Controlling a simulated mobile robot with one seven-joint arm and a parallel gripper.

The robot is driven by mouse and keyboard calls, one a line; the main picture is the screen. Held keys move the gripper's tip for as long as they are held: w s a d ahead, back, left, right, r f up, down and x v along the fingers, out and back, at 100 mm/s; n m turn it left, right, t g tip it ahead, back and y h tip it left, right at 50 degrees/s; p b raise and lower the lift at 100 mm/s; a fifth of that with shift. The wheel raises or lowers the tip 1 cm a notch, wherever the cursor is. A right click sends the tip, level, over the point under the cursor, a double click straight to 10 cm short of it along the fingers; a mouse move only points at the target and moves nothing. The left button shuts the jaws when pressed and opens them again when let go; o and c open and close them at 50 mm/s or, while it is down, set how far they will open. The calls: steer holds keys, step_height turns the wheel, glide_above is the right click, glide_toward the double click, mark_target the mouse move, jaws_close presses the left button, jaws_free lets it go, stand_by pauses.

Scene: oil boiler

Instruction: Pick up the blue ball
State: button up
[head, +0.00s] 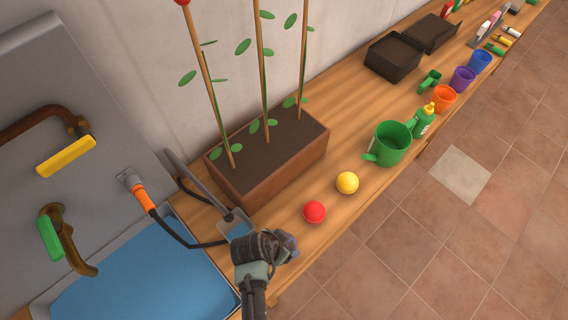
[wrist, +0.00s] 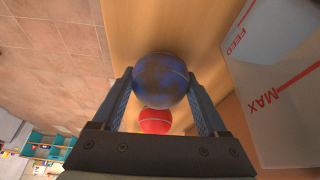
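The blue ball (wrist: 160,80) sits between the two fingertips of my gripper (wrist: 160,82) in the wrist view. The fingers meet its left and right sides with no clear gap. In the head view my gripper (head: 286,242) is low over the near part of the wooden bench and covers most of the ball. I cannot tell whether the ball is clear of the bench. The red ball (head: 315,212) lies just beyond my gripper; it also shows below the blue ball in the wrist view (wrist: 155,121). The yellow ball (head: 347,183) lies further along.
A planter (head: 268,165) with tall stems stands on the bench (head: 225,220) behind the balls. A blue-bottomed tray (head: 140,275) is to the left. A clear container (wrist: 285,80) stands close on the right in the wrist view. A green watering can (head: 393,143) stands further along.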

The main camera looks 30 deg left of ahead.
steer(key=c, duration=0.8)
steer(key=shift+r, duration=0.1)
